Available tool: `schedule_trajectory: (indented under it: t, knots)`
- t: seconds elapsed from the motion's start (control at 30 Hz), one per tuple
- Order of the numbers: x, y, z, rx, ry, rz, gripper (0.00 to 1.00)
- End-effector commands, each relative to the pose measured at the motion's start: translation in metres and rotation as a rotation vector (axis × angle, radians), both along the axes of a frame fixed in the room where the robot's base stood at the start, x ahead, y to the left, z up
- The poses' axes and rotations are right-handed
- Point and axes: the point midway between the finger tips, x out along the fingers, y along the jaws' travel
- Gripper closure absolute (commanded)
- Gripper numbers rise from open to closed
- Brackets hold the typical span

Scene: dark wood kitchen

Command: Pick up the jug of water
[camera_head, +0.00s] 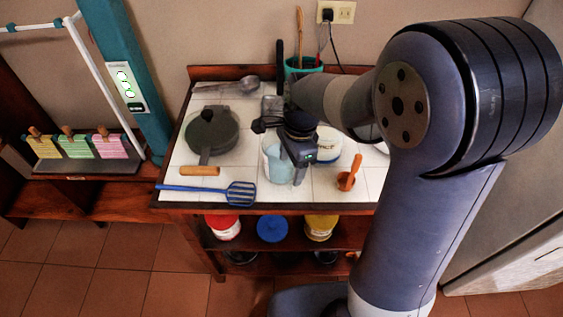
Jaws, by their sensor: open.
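The jug of water (274,166) is a clear container with pale blue contents, standing on the white tiled counter near its middle. My gripper (299,170) is open and reaches down from above at the jug's right side. My wrist and gripper hide part of the jug's rim and right side. I cannot tell whether a finger is inside the jug or touching it.
A white tub (329,146) stands close right of the jug. A dark pan (211,131) and a blue slotted spatula (222,190) lie left. An orange scoop (349,179) lies right. A teal utensil pot (303,67) stands behind. The counter's front edge (290,207) is near.

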Motion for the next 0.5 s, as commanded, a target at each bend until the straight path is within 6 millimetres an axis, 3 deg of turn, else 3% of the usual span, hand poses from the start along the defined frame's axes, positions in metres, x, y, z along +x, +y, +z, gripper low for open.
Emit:
schedule_trajectory:
  t: [0.2, 0.5]
  knots:
    - [-0.002, 0.002, -0.026, -0.001, 0.002, 0.001, 0.36]
    - [-0.001, 0.002, -0.028, -0.001, -0.001, 0.001, 0.39]
